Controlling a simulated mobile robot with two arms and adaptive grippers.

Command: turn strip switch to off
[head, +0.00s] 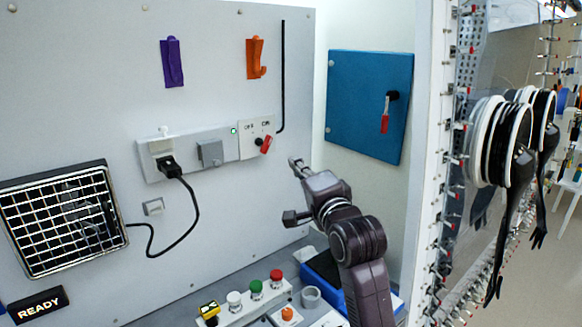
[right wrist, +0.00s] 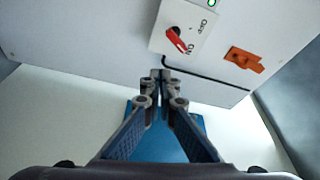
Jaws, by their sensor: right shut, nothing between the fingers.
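The strip switch (head: 264,145) is a red lever on a white plate marked OFF and ON, at the right end of the power strip (head: 226,150) on the back wall. The lever leans toward the ON side. In the right wrist view the lever (right wrist: 176,38) also points toward ON, and a small green light shows beside the plate. My right gripper (head: 294,162) is shut and empty, to the right of and a little below the lever, apart from it. Its closed fingertips show in the right wrist view (right wrist: 160,74). My left gripper is not in view.
A black plug (head: 170,167) with a cord sits in the strip, left of a grey socket cover (head: 210,152). An orange hook (head: 256,58) hangs above the switch. A blue panel (head: 370,105) with a red handle is on the right wall. Push buttons (head: 256,289) stand below.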

